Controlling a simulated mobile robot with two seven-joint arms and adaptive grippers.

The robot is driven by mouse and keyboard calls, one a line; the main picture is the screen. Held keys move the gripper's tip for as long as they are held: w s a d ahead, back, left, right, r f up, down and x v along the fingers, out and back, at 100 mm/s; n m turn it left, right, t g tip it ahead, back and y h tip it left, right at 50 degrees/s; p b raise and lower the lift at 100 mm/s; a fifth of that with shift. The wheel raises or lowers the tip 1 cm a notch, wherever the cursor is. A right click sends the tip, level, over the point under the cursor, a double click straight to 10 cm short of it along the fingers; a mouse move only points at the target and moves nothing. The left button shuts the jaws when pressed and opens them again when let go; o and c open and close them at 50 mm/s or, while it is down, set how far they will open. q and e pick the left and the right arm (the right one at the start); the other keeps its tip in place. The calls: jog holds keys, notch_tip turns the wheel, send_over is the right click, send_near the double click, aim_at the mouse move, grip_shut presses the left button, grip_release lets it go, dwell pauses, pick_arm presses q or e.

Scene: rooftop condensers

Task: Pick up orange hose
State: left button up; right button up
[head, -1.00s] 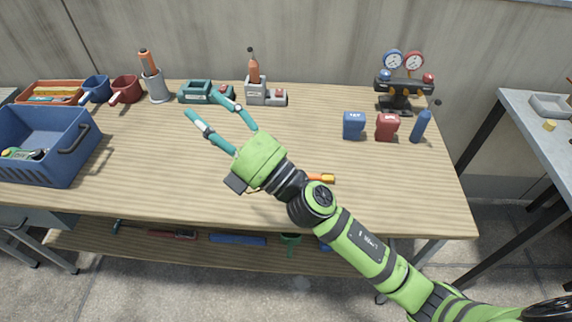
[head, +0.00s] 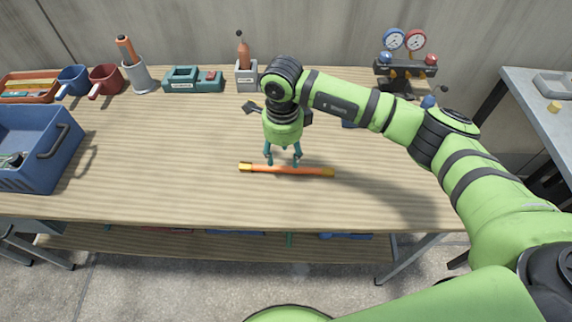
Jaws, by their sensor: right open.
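The orange hose (head: 312,171), a short straight length with yellow ends, lies on the wooden workbench (head: 170,170) near its front middle. It lies nearly level across the picture. My right gripper (head: 282,163) points down just over the hose's middle, with its two teal fingers spread apart. The fingertips are at the hose's far side or above it; I cannot tell whether they touch it. The hose rests on the bench top. My left gripper is not in view.
A blue crate (head: 62,165) stands at the left. Mugs, a grey holder (head: 138,77), a teal tool (head: 193,79) and a gauge manifold (head: 405,75) line the back. My right arm partly hides things at the back right. The bench around the hose is clear.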

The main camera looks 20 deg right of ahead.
aim_at(286, 169)
jog(key=f, duration=0.1)
jog(key=f+p, duration=0.1)
jog(key=f, duration=0.2)
jog(key=shift+s+d+f, duration=0.25)
jog(key=shift+s+d, duration=0.05)
jog(key=shift+s, duration=0.1)
jog(key=shift+w+f, duration=0.1)
jog(key=shift+f, duration=0.2)
grip_shut()
